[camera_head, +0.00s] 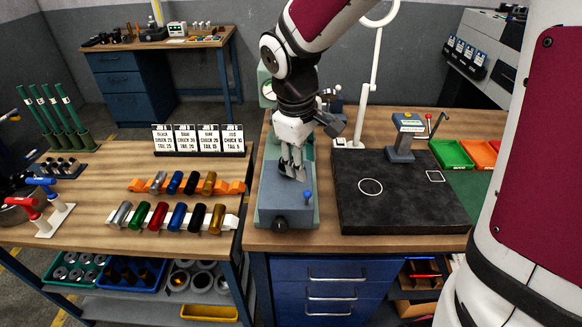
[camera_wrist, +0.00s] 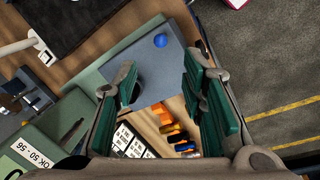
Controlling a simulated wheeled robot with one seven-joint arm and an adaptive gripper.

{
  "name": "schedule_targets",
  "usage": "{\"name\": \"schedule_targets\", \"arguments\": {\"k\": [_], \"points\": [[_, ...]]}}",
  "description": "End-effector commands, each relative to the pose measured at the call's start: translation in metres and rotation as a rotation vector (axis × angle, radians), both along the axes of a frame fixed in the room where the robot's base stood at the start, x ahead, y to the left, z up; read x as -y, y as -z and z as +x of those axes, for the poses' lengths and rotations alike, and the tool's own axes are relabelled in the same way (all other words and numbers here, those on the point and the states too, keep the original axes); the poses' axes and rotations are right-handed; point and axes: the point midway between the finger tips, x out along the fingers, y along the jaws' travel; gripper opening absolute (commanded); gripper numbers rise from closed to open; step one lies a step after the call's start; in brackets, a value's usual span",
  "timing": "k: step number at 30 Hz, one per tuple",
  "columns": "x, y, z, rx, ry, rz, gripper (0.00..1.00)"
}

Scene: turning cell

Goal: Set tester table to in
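The tester (camera_head: 270,150) is a grey-green machine at the left end of the right-hand bench. Its table looks like the flat grey plate (camera_head: 272,200) at the front, with a blue ball knob (camera_head: 308,195) by its right edge. The knob also shows in the wrist view (camera_wrist: 160,40), above and between my fingertips. My gripper (camera_head: 292,170) points down over the grey plate, behind the knob. In the wrist view my gripper (camera_wrist: 165,82) has its green-padded fingers apart with nothing between them. I cannot tell how far in the table sits.
A white lamp stand (camera_head: 350,142) is at the back. On the left bench, racks of coloured cylinders (camera_head: 170,217) and label cards (camera_head: 198,140) stand close by.

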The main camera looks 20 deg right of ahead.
Motion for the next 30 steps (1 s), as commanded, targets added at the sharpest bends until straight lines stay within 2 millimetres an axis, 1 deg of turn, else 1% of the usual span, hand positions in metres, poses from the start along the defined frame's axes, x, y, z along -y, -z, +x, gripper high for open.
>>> {"name": "schedule_targets", "arguments": {"k": [1, 9, 16, 19, 22, 25, 30], "points": [[0.002, 0.009, 0.0, -0.004, 0.001, 0.001, 0.38], [0.009, 0.061, 0.006, -0.006, 0.001, 0.0, 0.38], [0.015, 0.101, 0.01, -0.006, 0.001, 0.001, 0.38], [0.017, 0.112, 0.012, -0.003, 0.003, 0.0, 0.38], [0.018, 0.119, 0.014, -0.001, 0.0, 0.0, 0.38], [0.018, 0.122, 0.014, -0.001, 0.002, 0.0, 0.38], [0.019, 0.123, 0.014, -0.001, 0.003, 0.001, 0.38]]}}
